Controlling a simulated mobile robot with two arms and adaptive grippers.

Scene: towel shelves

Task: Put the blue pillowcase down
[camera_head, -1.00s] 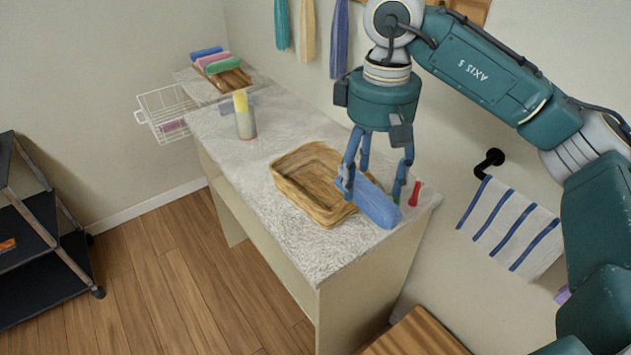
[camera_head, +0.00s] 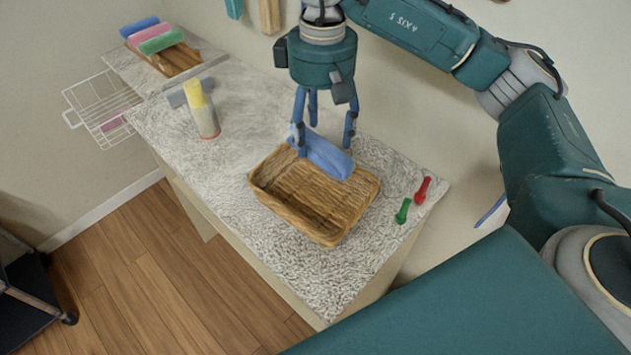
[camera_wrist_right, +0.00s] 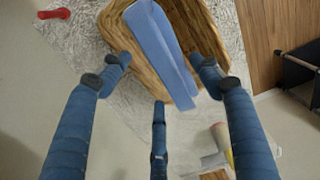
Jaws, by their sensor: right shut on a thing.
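The blue pillowcase (camera_head: 328,158) is a folded blue bundle at the back rim of the wicker basket (camera_head: 318,228). My right gripper (camera_head: 322,141) points down and is shut on it. In the right wrist view the pillowcase (camera_wrist_right: 160,42) lies between the fingers (camera_wrist_right: 162,78), across the basket (camera_wrist_right: 205,35). It overlaps the basket's back part; whether it touches the basket I cannot tell. The inside of the basket that shows looks empty. My left gripper is not in view.
The basket stands on a pale textured counter (camera_head: 240,120). A red item (camera_head: 422,190) and a green item (camera_head: 402,211) lie to its right. A yellow-topped cylinder (camera_head: 203,112) stands to the left. Folded towels (camera_head: 160,38) lie on a wooden tray behind a wire basket (camera_head: 105,105).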

